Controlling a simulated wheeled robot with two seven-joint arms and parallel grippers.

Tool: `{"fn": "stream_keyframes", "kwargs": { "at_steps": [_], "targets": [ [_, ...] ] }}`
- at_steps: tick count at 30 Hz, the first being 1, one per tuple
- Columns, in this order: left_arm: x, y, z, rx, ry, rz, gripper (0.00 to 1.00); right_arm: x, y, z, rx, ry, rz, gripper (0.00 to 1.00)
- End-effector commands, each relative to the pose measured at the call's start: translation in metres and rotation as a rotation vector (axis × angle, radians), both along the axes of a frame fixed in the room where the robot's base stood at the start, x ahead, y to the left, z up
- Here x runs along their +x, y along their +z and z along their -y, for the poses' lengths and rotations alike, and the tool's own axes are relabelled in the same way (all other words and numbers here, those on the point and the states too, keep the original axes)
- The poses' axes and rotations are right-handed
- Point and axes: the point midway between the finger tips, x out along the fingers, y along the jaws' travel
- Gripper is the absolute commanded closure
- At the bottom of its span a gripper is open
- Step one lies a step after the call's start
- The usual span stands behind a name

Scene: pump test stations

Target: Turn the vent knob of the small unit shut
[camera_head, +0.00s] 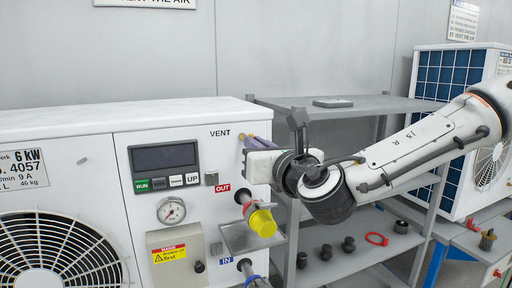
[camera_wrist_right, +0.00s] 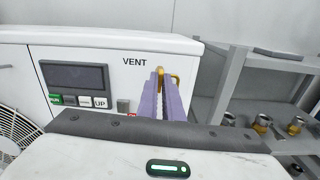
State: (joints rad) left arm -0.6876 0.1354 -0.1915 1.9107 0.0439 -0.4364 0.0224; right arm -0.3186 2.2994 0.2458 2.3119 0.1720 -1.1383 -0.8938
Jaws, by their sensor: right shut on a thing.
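The white unit (camera_head: 70,128) with the VENT label stands at the left. My right gripper (camera_head: 250,140) reaches its upper right front from the right, beside the label. In the right wrist view its two purple fingers (camera_wrist_right: 161,100) are close together on the brass-yellow vent knob (camera_wrist_right: 160,74). The fingers hide most of the knob, so its turn angle cannot be told. In the head view the knob is not clearly visible. My left gripper is in neither view.
Below the gripper, a yellow cap (camera_head: 263,223) sticks out at OUT, above a small metal tray (camera_head: 240,238). A grey shelf rack (camera_head: 385,104) stands to the right, with black fittings and a red ring (camera_head: 376,239). Another unit (camera_head: 430,130) stands behind it.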

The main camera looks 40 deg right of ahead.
Motion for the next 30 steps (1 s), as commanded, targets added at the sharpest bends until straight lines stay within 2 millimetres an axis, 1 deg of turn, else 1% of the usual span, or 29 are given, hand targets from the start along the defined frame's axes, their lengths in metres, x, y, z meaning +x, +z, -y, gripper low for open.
{"fn": "stream_keyframes", "kwargs": {
  "at_steps": [1,5,10,18,30],
  "targets": [
    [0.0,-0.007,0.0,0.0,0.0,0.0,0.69,0.0,-0.002,0.0,0.019,0.0,0.008,1.0],
    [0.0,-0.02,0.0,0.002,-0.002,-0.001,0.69,0.0,-0.004,0.001,0.09,0.0,0.025,1.0],
    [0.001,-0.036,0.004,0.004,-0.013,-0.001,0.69,0.0,-0.005,0.001,0.222,0.001,0.059,1.0],
    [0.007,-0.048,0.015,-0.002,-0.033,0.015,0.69,-0.001,-0.006,0.002,0.472,0.001,0.117,1.0],
    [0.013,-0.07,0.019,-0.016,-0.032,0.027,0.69,-0.001,-0.005,0.003,0.841,0.001,0.204,1.0]
  ]
}}
